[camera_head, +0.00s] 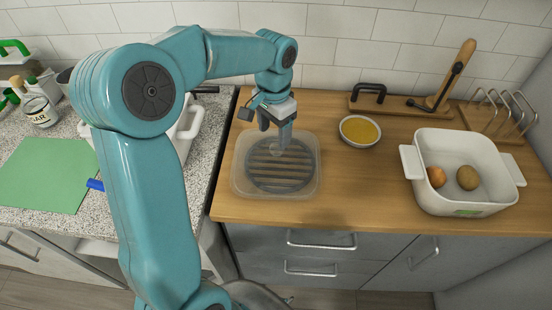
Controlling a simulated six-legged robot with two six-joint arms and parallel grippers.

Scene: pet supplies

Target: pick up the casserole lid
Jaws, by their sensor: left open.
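A clear, rounded-square lid (240,178), which looks like the casserole lid, lies on the wooden counter (350,195). A dark round slatted piece (281,168) shows through it. My left gripper (274,131) points down at the lid's middle, open, with its fingertips at or just above a small round knob. The fingers partly cover the knob, and I cannot tell whether they touch it. The white casserole dish (465,200), with a handle on each side, stands uncovered to the right and holds two brown round things. My right gripper is not in view.
A bowl of yellow food (359,131) stands behind and right of the lid. A rack (505,110) and a wooden board with a dark handle (385,103) line the wall. A white container (190,125) is partly hidden by my left arm. A green mat (45,175) lies left.

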